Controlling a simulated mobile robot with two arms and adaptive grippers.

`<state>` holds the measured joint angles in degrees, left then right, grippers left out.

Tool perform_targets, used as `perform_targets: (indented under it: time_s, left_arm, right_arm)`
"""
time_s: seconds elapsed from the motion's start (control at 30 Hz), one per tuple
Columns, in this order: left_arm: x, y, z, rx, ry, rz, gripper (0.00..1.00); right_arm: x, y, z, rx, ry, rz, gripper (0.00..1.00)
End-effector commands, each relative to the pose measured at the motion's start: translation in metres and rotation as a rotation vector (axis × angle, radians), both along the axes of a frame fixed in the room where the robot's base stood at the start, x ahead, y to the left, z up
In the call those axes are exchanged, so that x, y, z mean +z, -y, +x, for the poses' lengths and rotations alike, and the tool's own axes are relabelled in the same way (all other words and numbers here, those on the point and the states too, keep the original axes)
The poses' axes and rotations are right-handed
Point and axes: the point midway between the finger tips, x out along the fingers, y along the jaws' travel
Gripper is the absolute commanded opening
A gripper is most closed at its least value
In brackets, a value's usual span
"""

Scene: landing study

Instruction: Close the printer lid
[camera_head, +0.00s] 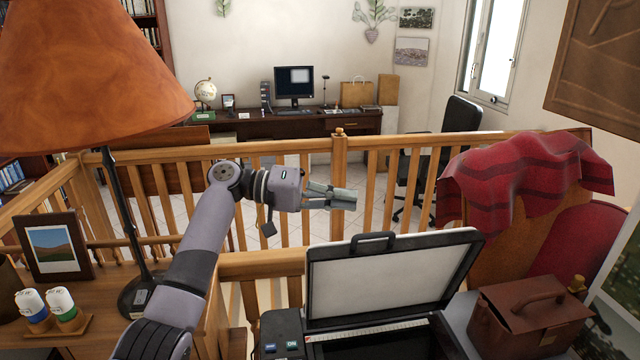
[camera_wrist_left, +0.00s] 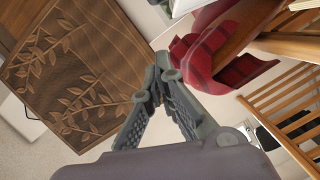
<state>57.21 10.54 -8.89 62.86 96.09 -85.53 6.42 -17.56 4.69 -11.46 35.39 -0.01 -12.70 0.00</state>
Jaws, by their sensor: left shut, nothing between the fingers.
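The printer (camera_head: 284,340) stands at the bottom centre of the head view, its lower part cut off by the frame. Its lid (camera_head: 395,274) is raised and tilted back, with the white inner side facing me and a dark handle (camera_head: 372,241) on its top edge. The dark scanning bed (camera_head: 375,345) shows below it. My left gripper (camera_head: 350,199) is shut and empty, in the air above and a little left of the lid handle, apart from it. In the left wrist view its fingertips (camera_wrist_left: 163,65) meet. My right gripper is not in view.
A wooden railing (camera_head: 340,190) runs behind the printer. An orange lamp (camera_head: 85,80), a framed picture (camera_head: 53,247) and small bottles (camera_head: 60,304) stand at left. A brown leather bag (camera_head: 530,318) sits right of the printer, near a chair with a red blanket (camera_head: 520,180).

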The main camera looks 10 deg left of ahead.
Motion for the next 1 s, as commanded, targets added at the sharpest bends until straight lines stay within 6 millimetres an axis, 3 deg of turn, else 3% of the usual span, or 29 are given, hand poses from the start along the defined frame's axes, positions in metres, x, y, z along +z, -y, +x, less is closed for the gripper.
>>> perform_targets:
  time_s: [0.03,0.13,0.43,1.0]
  left_arm:
    - [0.004,0.013,0.0,-0.003,-0.004,-0.001,0.0]
    - [0.001,0.032,0.001,-0.002,-0.003,0.0,0.0]
    - [-0.016,0.037,-0.028,0.002,-0.002,0.0,0.0]
    - [-0.021,0.04,-0.033,0.0,0.008,0.003,0.0]
  right_arm:
    - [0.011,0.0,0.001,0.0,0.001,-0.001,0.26]
    - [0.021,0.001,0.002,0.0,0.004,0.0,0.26]
    - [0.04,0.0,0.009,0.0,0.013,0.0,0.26]
    - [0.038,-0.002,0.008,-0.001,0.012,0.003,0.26]
